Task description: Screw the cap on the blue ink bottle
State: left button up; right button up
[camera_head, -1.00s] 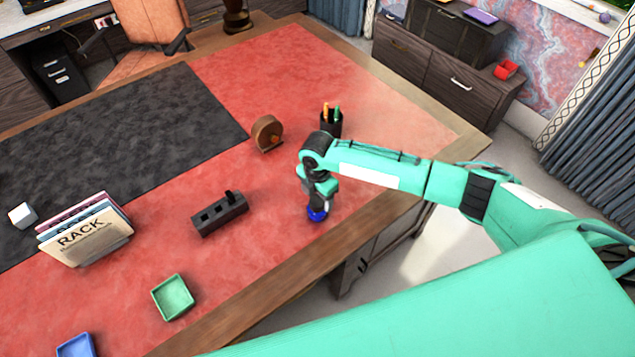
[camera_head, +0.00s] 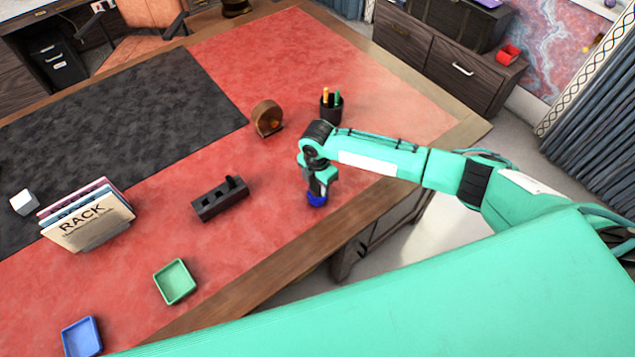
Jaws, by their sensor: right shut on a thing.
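The blue ink bottle (camera_head: 317,201) stands on the red leather near the desk's right front edge. My right gripper (camera_head: 319,188) points down directly over it, with its fingers at the bottle's top. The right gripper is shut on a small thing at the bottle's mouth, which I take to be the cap. The fingers hide the cap and the bottle's neck, so I cannot tell how the cap sits. My left gripper is not in view.
A black slotted block (camera_head: 220,200) lies left of the bottle. A pen cup (camera_head: 331,112) and a brown round object (camera_head: 267,117) stand behind. A file rack (camera_head: 90,222), green tray (camera_head: 174,282) and blue tray (camera_head: 82,338) are at left. Red leather around the bottle is clear.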

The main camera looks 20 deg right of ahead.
dwell(0.4)
jog(key=shift+s+m+p, duration=0.1)
jog(key=shift+m+p, duration=1.3)
jog(key=shift+m, duration=0.2)
jog(key=shift+f+m, duration=0.15)
jog(key=shift+m, duration=0.35)
jog(key=shift+m+p, duration=0.6)
jog(key=shift+p, duration=0.15)
jog(key=shift+m+p, duration=0.65)
jog(key=shift+m, duration=0.65)
